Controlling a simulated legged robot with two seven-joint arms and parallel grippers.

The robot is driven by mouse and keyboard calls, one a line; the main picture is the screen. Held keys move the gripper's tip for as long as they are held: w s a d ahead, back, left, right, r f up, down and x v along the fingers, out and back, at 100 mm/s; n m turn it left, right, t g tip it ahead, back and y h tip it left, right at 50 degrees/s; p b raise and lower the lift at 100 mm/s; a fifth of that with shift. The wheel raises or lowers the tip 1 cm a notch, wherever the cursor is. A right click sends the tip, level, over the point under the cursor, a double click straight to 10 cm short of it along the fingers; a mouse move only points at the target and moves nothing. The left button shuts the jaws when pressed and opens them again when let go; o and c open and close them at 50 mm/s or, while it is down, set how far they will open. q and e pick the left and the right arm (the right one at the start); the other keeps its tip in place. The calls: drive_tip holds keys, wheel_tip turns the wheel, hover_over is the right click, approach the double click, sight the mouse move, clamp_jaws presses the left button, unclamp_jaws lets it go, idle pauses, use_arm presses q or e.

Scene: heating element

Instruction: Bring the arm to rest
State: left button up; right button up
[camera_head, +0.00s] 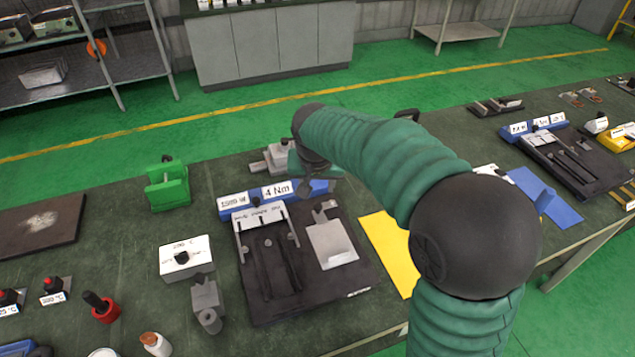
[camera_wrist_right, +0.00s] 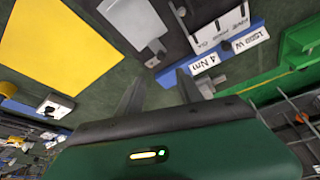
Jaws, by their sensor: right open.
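My right arm (camera_head: 380,145), in a ribbed green sleeve, reaches from the lower right over the workbench, with its elbow bent. My right gripper (camera_head: 318,178) is small and partly hidden by the wrist in the head view, above the far end of the black fixture board (camera_head: 262,312). In the right wrist view its two dark fingers (camera_wrist_right: 162,82) are apart, with nothing between them. The blue block with the "4 Nm" label (camera_wrist_right: 236,45) lies beyond the fingers. My left gripper is not in view.
A green vise (camera_head: 167,188) stands left of the board, and a white-topped box (camera_head: 186,258) is nearer. A yellow sheet (camera_head: 392,252) lies right of the board. A second fixture board (camera_head: 578,165) is farther right. The green floor (camera_head: 380,75) behind the bench is clear.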

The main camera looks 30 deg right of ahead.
drive_tip(key=s+a+f+n+y, duration=0.1)
drive_tip(key=s+a+f+n, duration=0.1)
drive_tip(key=s+a+f, duration=0.2)
drive_tip(key=s+a+f+n, duration=0.2)
drive_tip(key=s+a+f, duration=0.2)
drive_tip(key=s+f, duration=0.1)
drive_tip(key=s+a+f+n+g+y, duration=0.1)
drive_tip(key=s+a+f+n, duration=0.2)
drive_tip(key=s, duration=0.4)
drive_tip(key=shift+s+a+f+y, duration=0.15)
drive_tip(key=shift+a+f, duration=0.15)
drive_tip(key=shift+f, duration=0.3)
drive_tip(key=shift+w+a+f+y, duration=0.15)
drive_tip(key=shift+a+f, duration=0.15)
drive_tip(key=shift+f, duration=0.3)
drive_tip(key=shift+d+f, duration=0.1)
drive_tip(key=shift+d, duration=0.05)
drive_tip(key=shift+c, duration=0.7)
